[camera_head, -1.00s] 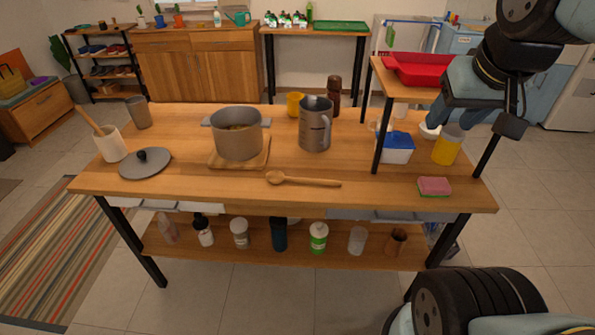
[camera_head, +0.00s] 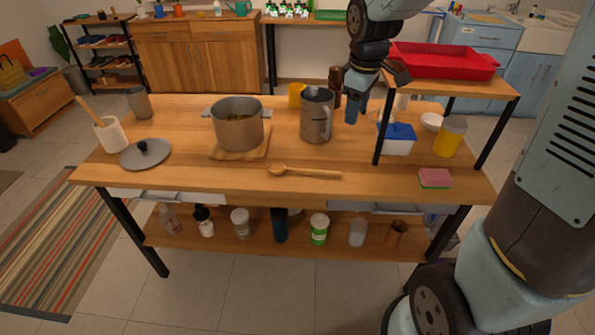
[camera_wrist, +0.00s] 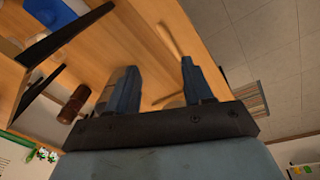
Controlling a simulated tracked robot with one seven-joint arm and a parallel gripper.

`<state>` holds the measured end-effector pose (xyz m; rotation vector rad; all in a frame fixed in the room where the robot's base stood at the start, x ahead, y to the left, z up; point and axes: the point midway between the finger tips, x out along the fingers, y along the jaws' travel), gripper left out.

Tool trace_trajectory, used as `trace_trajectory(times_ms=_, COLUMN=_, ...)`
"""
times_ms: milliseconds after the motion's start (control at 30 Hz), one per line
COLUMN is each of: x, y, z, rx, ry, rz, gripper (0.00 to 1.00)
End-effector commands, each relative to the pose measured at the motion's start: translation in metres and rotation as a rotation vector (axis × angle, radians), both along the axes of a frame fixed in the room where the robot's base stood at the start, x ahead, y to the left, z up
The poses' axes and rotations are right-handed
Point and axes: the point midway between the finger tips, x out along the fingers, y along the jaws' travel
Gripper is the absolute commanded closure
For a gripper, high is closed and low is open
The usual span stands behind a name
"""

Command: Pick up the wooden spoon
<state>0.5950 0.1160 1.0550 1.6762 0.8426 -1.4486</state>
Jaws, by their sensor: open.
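The wooden spoon (camera_head: 305,173) lies flat near the front edge of the table, with its round bowl to the left and its handle to the right. In the wrist view, a pale wooden stick that looks like the spoon (camera_wrist: 169,40) shows beyond the fingertips. My gripper (camera_head: 357,108) hangs above the table, right of the metal pitcher and behind the spoon. It is open and apart from the spoon. Its two blue fingers also show in the wrist view (camera_wrist: 157,66), with no object held between them.
The pitcher (camera_head: 317,116) stands close left of my gripper, with a dark brown mill (camera_head: 335,80) behind. A pot (camera_head: 237,124) stands further left. The raised shelf with a red tray (camera_head: 445,63), a blue-lidded box (camera_head: 397,140) and a sponge (camera_head: 435,178) are right. Space around the spoon is clear.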

Motion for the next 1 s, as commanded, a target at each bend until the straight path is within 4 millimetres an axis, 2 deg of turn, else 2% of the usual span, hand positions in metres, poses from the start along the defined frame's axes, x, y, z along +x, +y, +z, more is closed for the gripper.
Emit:
trace_trajectory(times_ms=33, x=0.008, y=0.010, z=-0.015, rx=-0.009, ry=0.026, rz=0.054, gripper=0.49)
trace_trajectory(times_ms=200, x=0.029, y=0.039, z=-0.057, rx=-0.027, ry=0.082, rz=0.231, gripper=0.49)
trace_trajectory(times_ms=400, x=0.042, y=0.062, z=-0.093, rx=-0.034, ry=0.125, rz=0.371, gripper=0.49)
trace_trajectory(times_ms=667, x=0.045, y=0.070, z=-0.117, rx=-0.035, ry=0.143, rz=0.422, gripper=0.49)
trace_trajectory(times_ms=1000, x=0.045, y=0.070, z=-0.173, rx=-0.036, ry=0.144, rz=0.421, gripper=0.49)
